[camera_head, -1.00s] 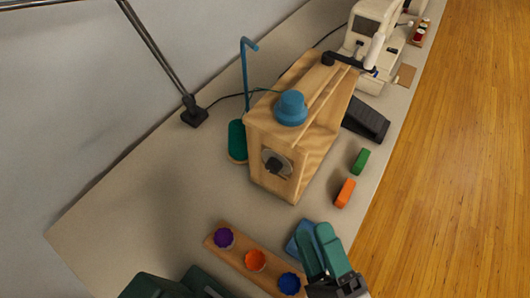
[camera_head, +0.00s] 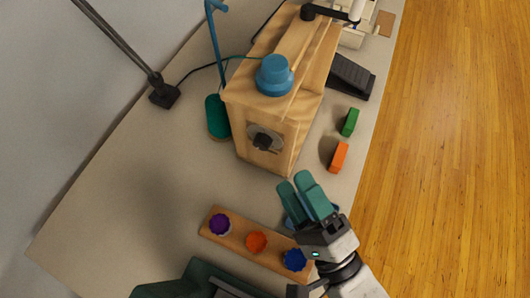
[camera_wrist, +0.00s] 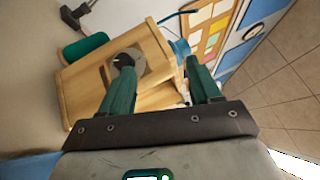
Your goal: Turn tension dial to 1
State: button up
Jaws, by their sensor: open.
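The tension dial (camera_head: 263,142) is a dark knob on a round grey plate on the near end face of a wooden box (camera_head: 262,110). It also shows in the wrist view (camera_wrist: 124,60), partly covered by a green finger. I cannot read its marks. My gripper (camera_head: 298,182) has green fingers and is in front of and below the box in the head view, apart from the dial. In the wrist view my gripper (camera_wrist: 158,68) has its fingers spread with nothing between them, and the box lies beyond them.
A wooden strip (camera_head: 238,248) with purple, orange and blue pieces lies near the front. A blue block is partly hidden under my gripper. Orange (camera_head: 339,157) and green (camera_head: 350,122) blocks and a black pedal (camera_head: 352,76) lie right of the box. A lamp base (camera_head: 165,92) stands left.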

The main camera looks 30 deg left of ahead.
jog(key=b, duration=0.7)
send_near(261, 147)
jog(key=p+x, duration=0.1)
jog(key=x, duration=0.7)
jog(key=shift+f, duration=0.1)
jog(key=c, duration=1)
jog(key=shift+p, duration=0.3)
jog(key=shift+c, duration=0.2)
